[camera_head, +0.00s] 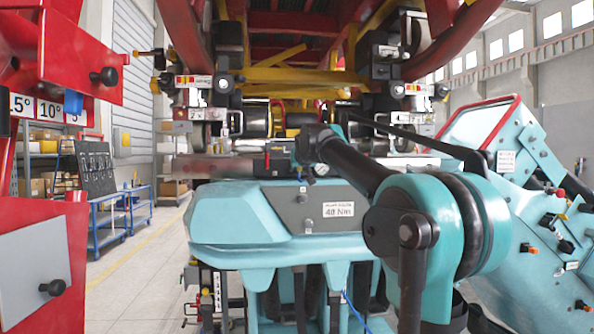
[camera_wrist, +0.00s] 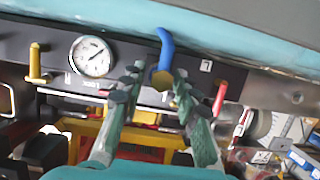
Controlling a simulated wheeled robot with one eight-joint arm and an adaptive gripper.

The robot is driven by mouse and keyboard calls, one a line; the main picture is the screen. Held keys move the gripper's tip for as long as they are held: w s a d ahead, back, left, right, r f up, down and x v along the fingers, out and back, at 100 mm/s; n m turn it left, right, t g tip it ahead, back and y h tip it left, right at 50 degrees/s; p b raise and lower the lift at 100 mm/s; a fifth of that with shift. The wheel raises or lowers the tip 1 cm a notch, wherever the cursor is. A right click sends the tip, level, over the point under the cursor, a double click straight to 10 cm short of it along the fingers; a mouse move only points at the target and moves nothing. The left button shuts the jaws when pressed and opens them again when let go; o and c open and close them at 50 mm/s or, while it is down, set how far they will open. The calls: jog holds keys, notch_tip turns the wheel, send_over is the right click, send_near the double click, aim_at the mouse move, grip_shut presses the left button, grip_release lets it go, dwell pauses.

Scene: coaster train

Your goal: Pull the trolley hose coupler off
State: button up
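In the head view, my arm reaches toward the panel behind the teal trolley (camera_head: 230,215), and the fingertips are not clearly visible there.
A pressure gauge (camera_wrist: 91,56) and a yellow handle (camera_wrist: 36,62) sit left of the coupler, and a red handle (camera_wrist: 220,98) sits right. The coaster train's underside (camera_head: 300,75) hangs above. A red stand (camera_head: 45,190) is at left; open floor (camera_head: 135,260) lies beside it.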

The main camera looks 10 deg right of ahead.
aim_at(299, 171)
grip_shut()
jog(key=shift+s, duration=0.35)
dwell(0.4)
jog(key=shift+s, duration=2.7)
